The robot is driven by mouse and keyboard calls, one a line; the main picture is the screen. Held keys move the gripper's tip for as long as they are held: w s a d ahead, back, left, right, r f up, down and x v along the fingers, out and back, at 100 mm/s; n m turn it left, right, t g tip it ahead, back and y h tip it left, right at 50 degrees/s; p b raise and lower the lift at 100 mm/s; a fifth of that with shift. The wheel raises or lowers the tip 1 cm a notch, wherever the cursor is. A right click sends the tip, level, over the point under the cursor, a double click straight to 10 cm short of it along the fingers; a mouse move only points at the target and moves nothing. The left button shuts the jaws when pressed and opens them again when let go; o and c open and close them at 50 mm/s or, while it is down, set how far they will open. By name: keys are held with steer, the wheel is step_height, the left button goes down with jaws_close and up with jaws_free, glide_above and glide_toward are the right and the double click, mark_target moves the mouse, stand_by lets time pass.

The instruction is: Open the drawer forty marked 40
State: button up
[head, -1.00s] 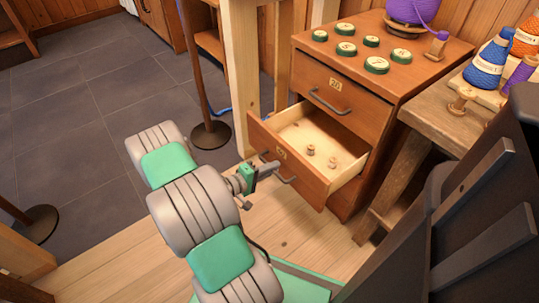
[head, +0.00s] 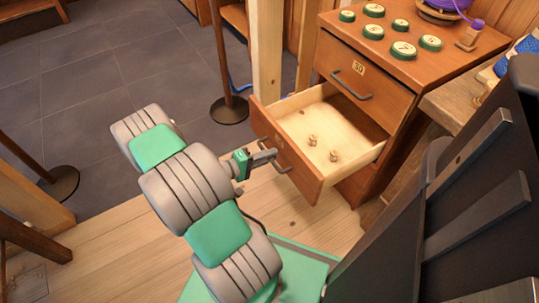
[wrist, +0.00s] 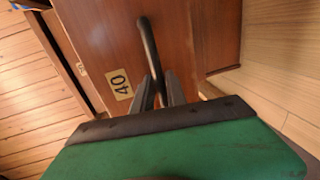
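The drawer marked 40 (wrist: 121,84) is the wooden drawer pulled well out of the cabinet. Its label reads 40 in the wrist view, sideways. In the head view its open box (head: 335,122) shows, pale inside, with two small turned wooden spools (head: 334,156) on its floor. Its dark bar handle (wrist: 147,45) runs between the two fingers of my gripper (wrist: 160,92). My gripper (head: 266,158) is shut on the handle at the drawer front in the head view. The fingertips' exact contact is partly hidden.
Above is a closed drawer marked 30 (head: 366,75). Several green-rimmed buttons (head: 403,50) and a purple yarn spool stand on the cabinet top (head: 455,55). A dark post base (head: 229,109) stands behind my arm. The wooden floor (head: 110,245) before the drawer is clear.

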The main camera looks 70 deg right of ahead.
steer(key=o, duration=0.3)
steer(key=p+v, duration=0.1)
steer(key=v, duration=0.6)
steer(key=shift+w+a+p, duration=0.25)
steer(key=shift+a+p, duration=0.1)
steer(key=shift+p, duration=0.05)
